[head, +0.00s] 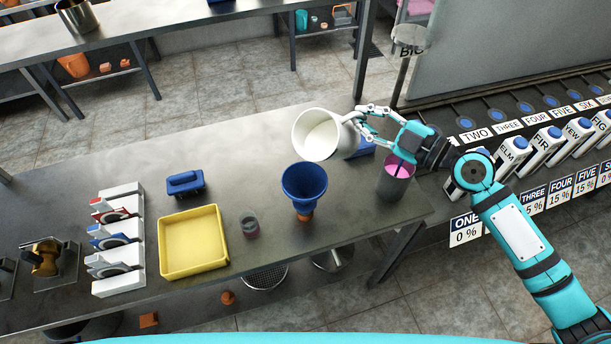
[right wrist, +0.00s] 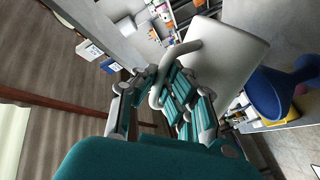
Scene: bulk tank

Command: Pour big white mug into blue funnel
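The big white mug (head: 318,137) is tilted, with its mouth facing left and toward me, and pale contents show inside it. My right gripper (head: 362,124) is shut on the mug's handle; the grip also shows in the right wrist view (right wrist: 160,90), with the white mug (right wrist: 221,62) beyond the fingers. The blue funnel (head: 304,183) stands upright on the metal table, with an orange part below it. The mug is held above and slightly behind the funnel, apart from it. The funnel (right wrist: 275,95) is at the right of the wrist view. My left gripper is not in view.
A yellow tray (head: 193,243), a small glass (head: 250,224), a blue-handled block (head: 185,183) and a white rack (head: 117,240) stand left of the funnel. A grey cup with pink contents (head: 396,178) stands right, under my right gripper. Labelled cartons (head: 547,141) line the right side.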

